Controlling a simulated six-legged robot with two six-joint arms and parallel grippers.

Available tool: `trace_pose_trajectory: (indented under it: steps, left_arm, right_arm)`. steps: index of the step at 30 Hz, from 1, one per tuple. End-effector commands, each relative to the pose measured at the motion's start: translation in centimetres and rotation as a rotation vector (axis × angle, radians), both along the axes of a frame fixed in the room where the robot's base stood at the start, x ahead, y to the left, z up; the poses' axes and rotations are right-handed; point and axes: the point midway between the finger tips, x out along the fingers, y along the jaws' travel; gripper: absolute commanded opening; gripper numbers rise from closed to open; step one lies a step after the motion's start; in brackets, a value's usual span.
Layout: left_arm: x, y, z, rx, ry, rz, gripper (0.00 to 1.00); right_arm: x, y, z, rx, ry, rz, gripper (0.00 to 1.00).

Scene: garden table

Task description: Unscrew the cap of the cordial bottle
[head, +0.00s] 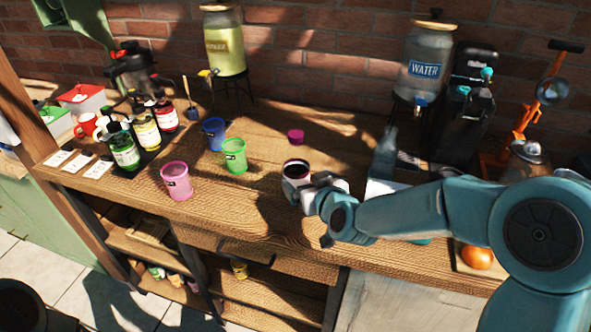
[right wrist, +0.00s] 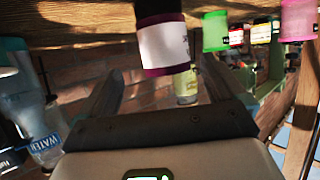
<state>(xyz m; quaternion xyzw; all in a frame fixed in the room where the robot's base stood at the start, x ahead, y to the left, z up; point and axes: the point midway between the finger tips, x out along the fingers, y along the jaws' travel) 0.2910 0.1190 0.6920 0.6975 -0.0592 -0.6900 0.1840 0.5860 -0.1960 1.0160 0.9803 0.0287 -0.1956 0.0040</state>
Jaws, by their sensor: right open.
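A short round container (head: 296,173) with a white label and a dark purple top stands upright near the table's front edge. I cannot tell if it is the cordial bottle or whether its top is capped. A small magenta piece, perhaps a cap (head: 296,136), lies behind it. My right gripper (head: 314,194) is open, just right of the container. In the right wrist view, turned upside down, the container (right wrist: 163,45) shows between the open fingers (right wrist: 158,88), apparently not gripped. Dark-capped bottles, one green (head: 123,151), one yellow (head: 146,134) and one red (head: 165,117), stand at left. My left gripper is out of view.
Pink (head: 176,181), green (head: 234,155) and blue (head: 214,134) cups stand left of the container. A yellow dispenser (head: 224,45) and a water dispenser (head: 424,72) stand at the back. An orange fruit (head: 477,257) lies beside my right arm. The middle back of the table is clear.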

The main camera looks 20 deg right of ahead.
Motion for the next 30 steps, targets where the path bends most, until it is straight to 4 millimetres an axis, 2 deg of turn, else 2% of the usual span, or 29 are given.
trace_pose_trajectory:
  steps: [8,15,18,24,25,26,30]
  left_arm:
    - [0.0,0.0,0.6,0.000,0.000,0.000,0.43]
    - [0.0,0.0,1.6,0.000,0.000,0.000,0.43]
    - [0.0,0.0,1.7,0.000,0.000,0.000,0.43]
    - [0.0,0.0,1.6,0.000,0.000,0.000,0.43]
    - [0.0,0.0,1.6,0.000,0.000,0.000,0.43]
    - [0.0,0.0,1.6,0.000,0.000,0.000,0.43]
    - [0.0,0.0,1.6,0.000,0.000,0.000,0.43]
  right_arm:
    - [2.5,0.4,-1.0,-0.001,0.001,0.003,0.97]
    - [5.9,1.0,-2.7,0.000,0.001,0.000,0.97]
    - [6.7,1.0,-3.0,0.000,0.000,0.001,0.97]
    - [6.8,1.0,-3.1,0.000,-0.001,0.001,0.97]
    - [6.8,1.1,-3.1,-0.001,0.000,0.001,0.94]
    - [6.7,1.1,-3.1,-0.001,0.000,0.001,0.84]
    - [6.7,1.1,-3.1,-0.001,0.000,0.001,0.39]
